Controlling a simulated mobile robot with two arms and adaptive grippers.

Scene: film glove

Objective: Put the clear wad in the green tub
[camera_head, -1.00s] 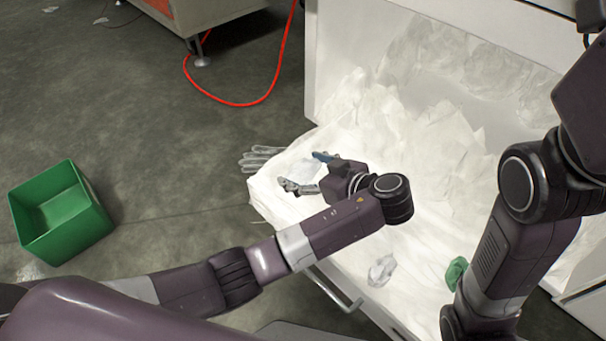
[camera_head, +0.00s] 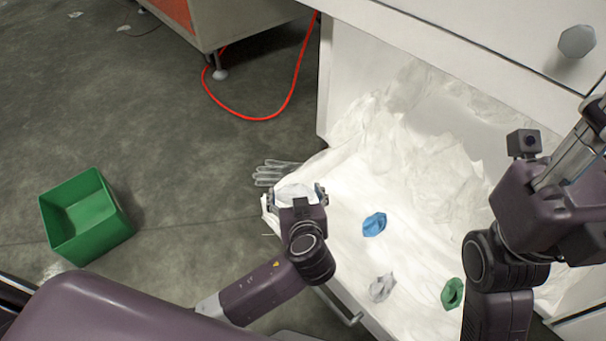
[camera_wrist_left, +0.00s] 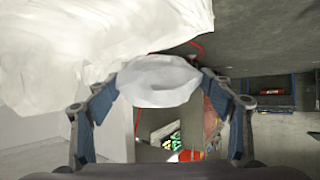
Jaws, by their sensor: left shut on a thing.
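My left gripper (camera_head: 298,190) is shut on a pale, see-through crumpled wad, the clear wad (camera_head: 293,191), at the left edge of the white film heap. In the left wrist view the clear wad (camera_wrist_left: 158,82) sits between the two fingertips, looking whitish and rounded. The green tub (camera_head: 98,241) stands on the floor to the left, apart from the gripper, and its visible inside looks empty. My right arm shows at the right of the head view, but its fingers are not in view.
A blue wad (camera_head: 374,224), a grey wad (camera_head: 382,287) and a green wad (camera_head: 452,293) lie on the white film (camera_head: 345,190). A clear glove (camera_head: 272,172) hangs at the film's left edge. The floor between tub and film is clear. A red hose (camera_head: 262,117) lies behind.

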